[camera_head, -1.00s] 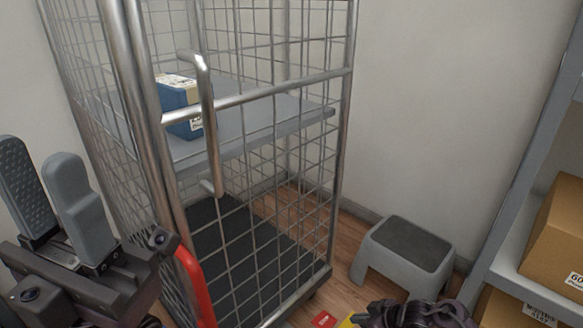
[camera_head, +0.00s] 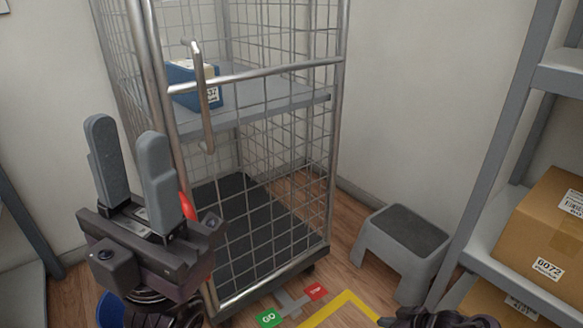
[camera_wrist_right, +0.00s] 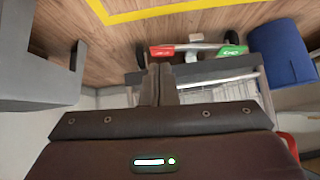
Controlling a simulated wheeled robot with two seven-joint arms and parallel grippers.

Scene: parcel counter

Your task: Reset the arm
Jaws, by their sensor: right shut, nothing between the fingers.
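My left gripper (camera_head: 127,150) stands upright at the left of the head view, in front of the roll cage. Its two grey fingers are apart with nothing between them, so it is open. My right gripper (camera_wrist_right: 159,78) shows in the right wrist view with its fingers together and nothing held. In the head view only a dark part of my right arm shows at the bottom edge; its fingers are hidden there.
The wire roll cage (camera_head: 250,209) holds a blue box (camera_head: 183,88) on its shelf (camera_head: 270,100). Green GO (camera_head: 268,318) and red STOP pedals (camera_head: 316,291) are at its foot. A grey step stool (camera_head: 402,245) and a shelf rack with cartons (camera_head: 545,235) stand right.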

